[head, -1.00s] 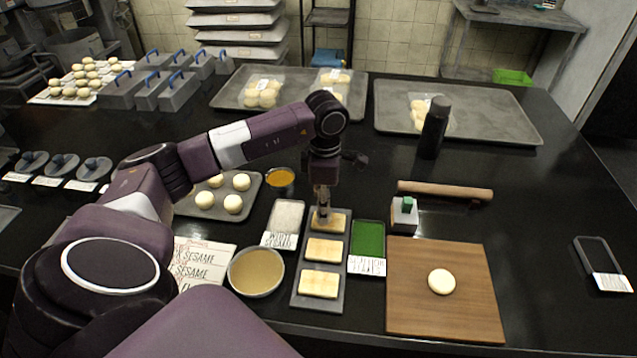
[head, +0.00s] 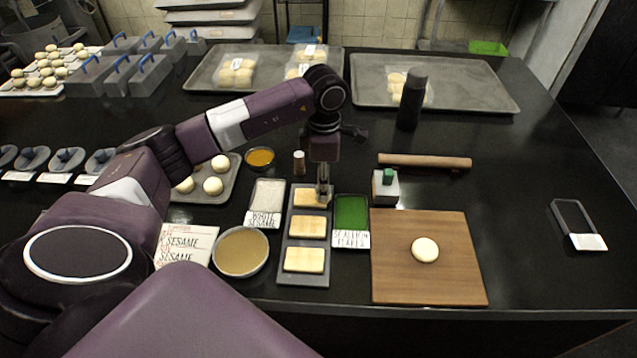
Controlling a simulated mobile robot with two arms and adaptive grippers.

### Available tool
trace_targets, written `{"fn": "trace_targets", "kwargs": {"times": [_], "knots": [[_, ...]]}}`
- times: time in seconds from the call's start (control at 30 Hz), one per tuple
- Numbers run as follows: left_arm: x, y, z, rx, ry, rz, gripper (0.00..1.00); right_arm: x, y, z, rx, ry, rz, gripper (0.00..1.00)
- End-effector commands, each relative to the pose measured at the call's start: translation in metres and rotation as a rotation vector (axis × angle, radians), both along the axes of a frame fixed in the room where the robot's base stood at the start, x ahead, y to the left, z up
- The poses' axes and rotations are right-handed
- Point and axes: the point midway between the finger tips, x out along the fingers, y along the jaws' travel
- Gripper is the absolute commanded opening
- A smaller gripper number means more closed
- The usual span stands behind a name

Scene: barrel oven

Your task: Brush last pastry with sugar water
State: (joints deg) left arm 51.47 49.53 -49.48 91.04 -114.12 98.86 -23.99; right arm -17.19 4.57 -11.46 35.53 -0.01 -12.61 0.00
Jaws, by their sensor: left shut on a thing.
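Three pale rectangular pastries lie in a column on a narrow grey tray (head: 287,272): the far pastry (head: 306,198), the middle pastry (head: 307,227) and the near pastry (head: 304,259). My left gripper (head: 323,180) points down over the right end of the far pastry. It is shut on a slim thing, seemingly the brush (head: 323,193), mostly hidden by the fingers. Its tip is at or just above the pastry; contact is unclear. A round bowl of tan liquid (head: 241,251) stands left of the tray. A smaller bowl of orange liquid (head: 260,158) stands farther back. My right gripper is out of view.
White sesame (head: 267,195) and green flakes (head: 351,212) containers flank the pastry tray. A wooden board (head: 430,280) with a dough round (head: 425,249), a rolling pin (head: 425,160) and a dark bottle (head: 411,99) are to the right. The far right counter is mostly clear.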

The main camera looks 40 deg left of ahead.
Motion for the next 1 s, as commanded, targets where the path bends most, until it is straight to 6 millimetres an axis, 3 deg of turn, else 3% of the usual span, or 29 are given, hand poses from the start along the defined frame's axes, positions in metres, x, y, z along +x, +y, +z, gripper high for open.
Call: {"fn": "trace_targets", "kwargs": {"times": [1.0], "knots": [[-0.024, 0.039, 0.000, 0.000, 0.001, 0.001, 0.06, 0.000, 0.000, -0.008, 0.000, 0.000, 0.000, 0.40]]}}
